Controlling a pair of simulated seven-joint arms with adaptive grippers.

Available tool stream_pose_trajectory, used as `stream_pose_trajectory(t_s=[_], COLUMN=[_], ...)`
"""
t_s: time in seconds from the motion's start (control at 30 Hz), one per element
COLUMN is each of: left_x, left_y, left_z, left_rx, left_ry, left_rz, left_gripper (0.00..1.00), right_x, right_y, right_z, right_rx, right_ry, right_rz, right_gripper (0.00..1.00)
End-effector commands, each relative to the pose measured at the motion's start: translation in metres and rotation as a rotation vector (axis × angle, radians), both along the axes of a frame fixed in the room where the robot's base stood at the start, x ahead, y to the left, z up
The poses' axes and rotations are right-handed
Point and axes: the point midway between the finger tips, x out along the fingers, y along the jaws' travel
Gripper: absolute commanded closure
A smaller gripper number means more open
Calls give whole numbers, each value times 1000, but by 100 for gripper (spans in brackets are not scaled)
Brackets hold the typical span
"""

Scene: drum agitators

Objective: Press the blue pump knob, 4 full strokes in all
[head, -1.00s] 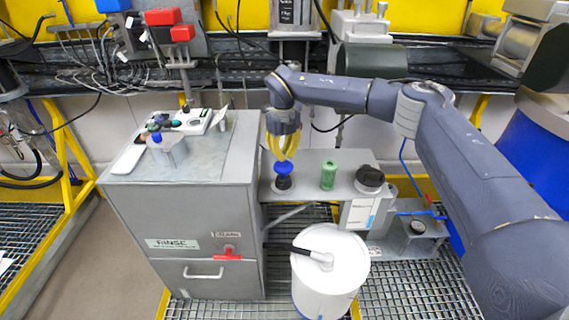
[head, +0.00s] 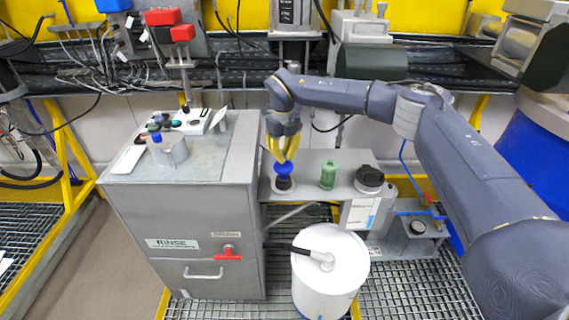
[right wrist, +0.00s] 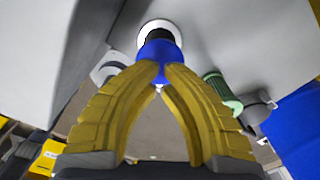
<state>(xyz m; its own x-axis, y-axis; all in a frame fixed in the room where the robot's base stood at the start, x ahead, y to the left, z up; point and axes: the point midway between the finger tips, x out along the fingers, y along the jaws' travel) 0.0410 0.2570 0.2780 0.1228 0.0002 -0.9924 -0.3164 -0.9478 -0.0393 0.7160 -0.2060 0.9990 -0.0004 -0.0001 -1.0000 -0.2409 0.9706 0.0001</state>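The blue pump knob (head: 284,169) sits on a black collar on the grey shelf beside the rinse cabinet. My right gripper (head: 285,158) points down directly above it, with its yellow fingertips at the knob's top. In the right wrist view the fingers (right wrist: 162,66) come together at their tips, and the blue knob (right wrist: 160,50) shows just beyond them. The fingers are shut and not around the knob; they appear to touch its top. My left gripper is not in view.
A green ribbed cylinder (head: 328,175) and a black-capped container (head: 369,180) stand right of the knob on the shelf. The grey rinse cabinet (head: 190,215) is close on the left. A white drum (head: 330,270) stands in front, below the shelf.

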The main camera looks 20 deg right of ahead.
Motion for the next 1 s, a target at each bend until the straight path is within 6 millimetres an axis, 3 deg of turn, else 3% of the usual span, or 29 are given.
stream_pose_trajectory(t_s=[1.0], left_x=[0], left_y=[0], left_z=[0], left_rx=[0], left_ry=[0], left_rz=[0], left_gripper=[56], right_x=[0], right_y=[0], right_z=[-40], right_rx=[0], right_ry=[2], right_rz=[0], right_gripper=[100])
